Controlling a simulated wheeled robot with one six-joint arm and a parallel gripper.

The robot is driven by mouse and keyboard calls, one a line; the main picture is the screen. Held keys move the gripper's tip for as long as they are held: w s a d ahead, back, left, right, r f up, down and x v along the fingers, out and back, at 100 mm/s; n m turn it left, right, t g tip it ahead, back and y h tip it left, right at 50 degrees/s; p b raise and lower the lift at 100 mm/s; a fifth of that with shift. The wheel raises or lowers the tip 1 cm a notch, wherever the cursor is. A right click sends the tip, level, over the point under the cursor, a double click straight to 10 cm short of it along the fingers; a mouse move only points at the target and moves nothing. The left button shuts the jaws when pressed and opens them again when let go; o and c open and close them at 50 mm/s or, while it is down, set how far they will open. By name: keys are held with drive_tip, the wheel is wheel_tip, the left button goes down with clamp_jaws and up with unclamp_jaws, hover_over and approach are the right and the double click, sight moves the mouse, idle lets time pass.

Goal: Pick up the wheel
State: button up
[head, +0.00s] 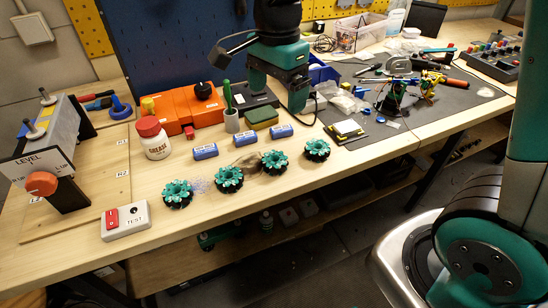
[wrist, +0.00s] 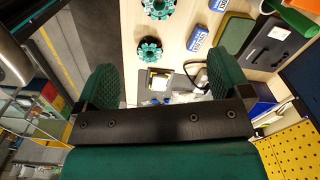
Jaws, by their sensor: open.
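The task does not say which one. My gripper (head: 292,98) hangs above the bench, behind the two right-hand wheels, touching none. In the wrist view my gripper (wrist: 165,78) has its green fingers wide apart and holds nothing. That view shows one wheel (wrist: 149,49) ahead between the fingers and another (wrist: 158,8) at the top edge.
A test switch box (head: 125,220) is front left.

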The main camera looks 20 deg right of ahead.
drive_tip(key=m, duration=0.1)
hover_over(275, 158)
wheel_tip(275, 158, down, 12)
drive_tip(key=shift+f+p, duration=0.1)
drive_tip(key=shift+p, duration=0.25)
drive_tip(key=shift+s+a+f+p, duration=0.1)
drive_tip(key=shift+f+p, duration=0.05)
drive_tip(key=shift+f, duration=0.75)
drive_tip(key=shift+s+f+p, duration=0.15)
drive_tip(key=shift+f+p, duration=0.05)
drive_tip(key=shift+f, duration=0.65)
drive_tip(key=shift+s+a+f+p, duration=0.1)
drive_tip(key=shift+f+p, duration=0.05)
drive_tip(key=shift+f, duration=0.75)
drive_tip(key=c, duration=1.1)
drive_tip(key=shift+r, duration=0.1)
